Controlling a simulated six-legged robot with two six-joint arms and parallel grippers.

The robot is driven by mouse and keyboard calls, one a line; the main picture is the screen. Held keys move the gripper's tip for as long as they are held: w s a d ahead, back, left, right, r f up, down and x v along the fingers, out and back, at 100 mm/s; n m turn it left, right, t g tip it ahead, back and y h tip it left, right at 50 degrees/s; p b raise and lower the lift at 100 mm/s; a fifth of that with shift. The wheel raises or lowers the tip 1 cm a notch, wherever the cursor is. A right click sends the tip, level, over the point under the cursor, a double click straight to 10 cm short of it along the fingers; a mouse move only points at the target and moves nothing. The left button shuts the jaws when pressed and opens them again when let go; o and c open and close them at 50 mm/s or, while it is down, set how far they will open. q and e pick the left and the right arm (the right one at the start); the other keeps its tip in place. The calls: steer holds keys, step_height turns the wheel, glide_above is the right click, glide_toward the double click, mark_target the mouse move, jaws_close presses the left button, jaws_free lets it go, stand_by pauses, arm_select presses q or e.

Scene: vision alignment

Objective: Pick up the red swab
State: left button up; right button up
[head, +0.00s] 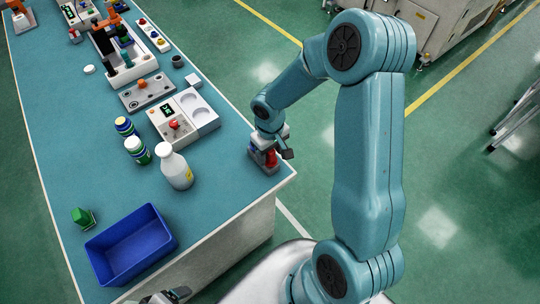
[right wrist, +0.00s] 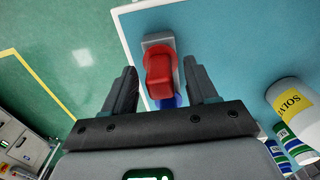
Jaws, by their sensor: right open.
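The red swab (right wrist: 158,76) shows in the right wrist view as a red block with a grey piece at its far end and a blue part at its near end. In the head view the red swab (head: 271,158) is partly hidden by my right gripper (head: 270,152), near the table's right edge. My right gripper (right wrist: 159,68) is open, with one finger on each side of the swab and visible gaps between. What seems to be my left gripper (head: 165,297) shows only in part at the bottom edge of the head view; its fingers cannot be made out.
The blue table (head: 90,170) holds an empty-looking blue bin (head: 132,247), a white bottle (head: 175,167), two smaller bottles, a green object (head: 83,217) and a white device (head: 185,118) with a red part. The white bottle (right wrist: 296,108) also shows right in the wrist view.

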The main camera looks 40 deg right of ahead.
steer(key=shift+s+r, duration=0.1)
steer(key=shift+s, duration=0.05)
steer(key=c, duration=1)
steer(key=shift+r, duration=0.25)
step_height(320, 180, up, 20)
steer(key=shift+f+b, duration=0.25)
steer(key=shift+b, duration=0.1)
steer(key=shift+o, duration=0.3)
